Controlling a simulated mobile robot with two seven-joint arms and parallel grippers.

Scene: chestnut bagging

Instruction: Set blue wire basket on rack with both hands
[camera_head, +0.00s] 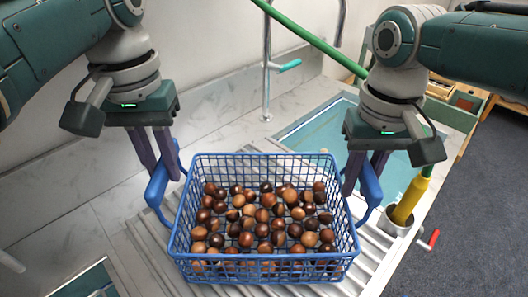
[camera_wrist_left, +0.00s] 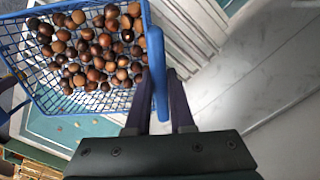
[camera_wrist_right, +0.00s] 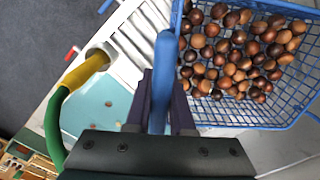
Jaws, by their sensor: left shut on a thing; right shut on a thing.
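The blue wire basket (camera_head: 262,283) is full of brown chestnuts (camera_head: 265,220) and is in the middle of the head view, level, over the ribbed rack (camera_head: 140,247). I cannot tell whether its bottom touches the rack. My left gripper (camera_head: 164,178) is shut on the basket's left handle (camera_head: 158,193). In the left wrist view the handle (camera_wrist_left: 157,70) runs between the fingers. My right gripper (camera_head: 362,192) is shut on the right handle (camera_head: 371,190). In the right wrist view that handle (camera_wrist_right: 164,85) lies between the fingers.
A teal-floored sink (camera_head: 325,133) lies behind the basket, with a tap (camera_head: 267,70) at the back. At the right, a yellow nozzle (camera_head: 408,203) on a green hose (camera_head: 310,38) stands in a holder, close to my right gripper. A red-handled valve (camera_head: 430,241) sticks out there.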

